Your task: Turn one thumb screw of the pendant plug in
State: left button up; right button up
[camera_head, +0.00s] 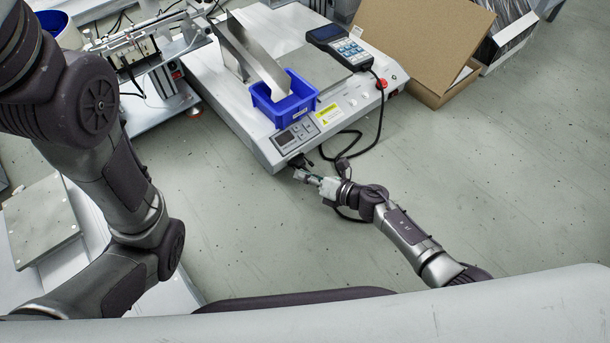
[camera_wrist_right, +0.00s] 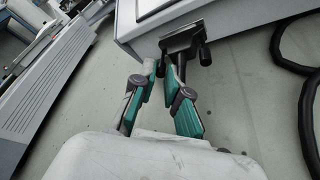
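The pendant plug (camera_wrist_right: 182,42) is a dark connector on the front face of the light grey machine. One thumb screw (camera_wrist_right: 206,56) shows at its right side, clear of my fingers. The other thumb screw (camera_wrist_right: 162,66) is at its left side, by the fingertips and partly hidden. In the head view the plug (camera_head: 298,161) is small and dark at the machine's lower edge. My right gripper (camera_wrist_right: 163,78) points at the plug, its teal-padded fingers close together at the tips around the left screw. Whether they grip it is unclear. My left gripper is out of view.
The grey machine (camera_head: 262,149) carries a blue bin (camera_head: 284,110) and a handheld pendant (camera_head: 338,46). A black cable (camera_wrist_right: 303,110) loops right of my right gripper. A cardboard box (camera_head: 420,35) stands at the back right. The floor (camera_head: 480,190) at right is clear.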

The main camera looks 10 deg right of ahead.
grip_shut()
jog(key=shift+d+f+m+y+b, duration=0.1)
jog(key=shift+f+m+y+b, duration=0.15)
jog(key=shift+m+y+b, duration=0.45)
jog(key=shift+w+d+m+y+b, duration=0.1)
jog(key=shift+m+y+b, duration=0.6)
jog(key=shift+m+b, duration=0.95)
jog(key=shift+m+p, duration=0.3)
jog(key=shift+m, duration=0.15)
jog(key=o, duration=0.6)
grip_release()
